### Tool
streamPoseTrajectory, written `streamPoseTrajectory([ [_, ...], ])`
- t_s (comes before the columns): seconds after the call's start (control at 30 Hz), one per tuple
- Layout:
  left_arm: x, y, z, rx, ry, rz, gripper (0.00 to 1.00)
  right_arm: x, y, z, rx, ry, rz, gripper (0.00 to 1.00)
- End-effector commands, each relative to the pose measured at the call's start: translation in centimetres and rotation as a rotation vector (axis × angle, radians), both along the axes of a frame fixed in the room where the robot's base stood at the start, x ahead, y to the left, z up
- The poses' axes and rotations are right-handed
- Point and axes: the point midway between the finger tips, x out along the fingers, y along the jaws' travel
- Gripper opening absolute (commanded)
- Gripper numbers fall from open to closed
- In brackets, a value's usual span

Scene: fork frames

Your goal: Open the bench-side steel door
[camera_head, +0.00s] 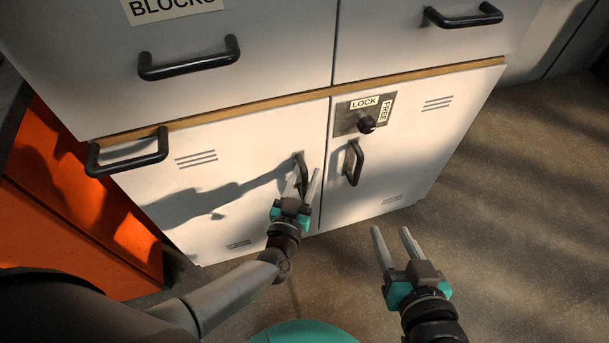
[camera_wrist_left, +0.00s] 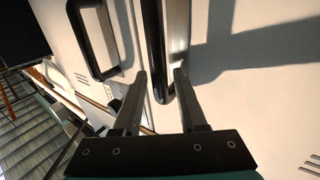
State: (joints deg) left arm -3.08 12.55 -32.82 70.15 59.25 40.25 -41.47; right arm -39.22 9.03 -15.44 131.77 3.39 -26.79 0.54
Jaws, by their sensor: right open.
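A pale cabinet has two lower doors side by side, and both look shut. The left lower door (camera_head: 235,150) has an upright black handle (camera_head: 300,160) near its right edge. My left gripper (camera_head: 306,170) is at this handle with its fingers apart. In the left wrist view the handle (camera_wrist_left: 154,40) lies between the open fingertips, and I see no firm grip. The right lower door (camera_head: 420,130) has its own black handle (camera_head: 353,163) and a lock plate with a black knob (camera_head: 366,124), labelled LOCK and FREE. My right gripper (camera_head: 392,232) is open and empty over the floor.
Above are two pale fronts with black handles (camera_head: 189,62), one labelled BLOCKS (camera_head: 172,7). Another black handle (camera_head: 127,153) is at the left door's upper left corner. An orange unit (camera_head: 75,185) stands at left. The floor (camera_head: 530,200) at right is clear.

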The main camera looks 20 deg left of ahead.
Motion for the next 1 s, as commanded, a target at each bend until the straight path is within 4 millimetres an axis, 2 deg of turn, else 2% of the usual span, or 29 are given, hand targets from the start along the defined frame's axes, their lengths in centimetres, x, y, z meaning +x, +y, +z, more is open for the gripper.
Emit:
streamPoseTrajectory([
  [0.07,-0.02,-0.01,-0.01,0.000,0.000,0.000,0.31,-0.01,0.00,-0.02,0.000,0.001,0.000,0.50],
  [0.33,-0.03,-0.01,-0.02,0.000,0.000,0.000,0.00,-0.01,0.00,-0.04,-0.001,0.002,0.001,0.50],
  [1.0,-0.05,0.00,-0.04,0.000,0.001,0.000,0.00,0.00,-0.03,-0.04,-0.001,0.002,0.001,0.50],
])
